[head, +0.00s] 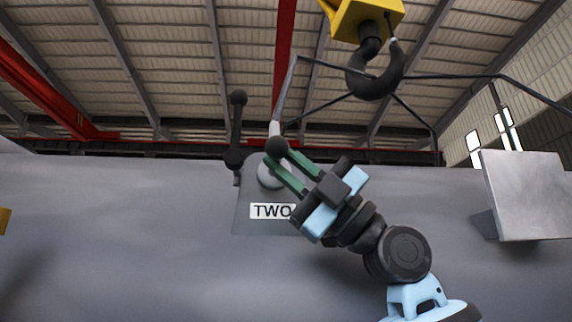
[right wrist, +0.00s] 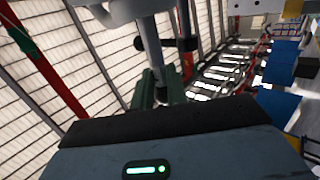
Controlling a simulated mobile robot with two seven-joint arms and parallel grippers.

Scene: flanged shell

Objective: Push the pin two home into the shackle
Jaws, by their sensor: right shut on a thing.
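In the head view a grey lug plate (head: 245,222) with a TWO label (head: 270,211) stands against the shell. A pale round boss (head: 269,177) shows on it. A dark bar with ball ends (head: 237,128), seemingly the handle of pin two, stands upright at the plate's upper left; its shaft is mostly hidden. A sling leg ends above the plate in a pale fitting with a dark ball (head: 276,147), apparently the shackle. My right gripper (head: 283,165) is shut on this fitting with its green fingers. The right wrist view shows the fingers (right wrist: 160,88) around it. My left gripper is not in view.
A dark crane hook (head: 376,80) under a yellow block (head: 366,18) carries several sling legs, spreading above the shell. The grey shell wall (head: 130,230) fills the lower view. A tilted grey plate (head: 528,193) juts out at the right.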

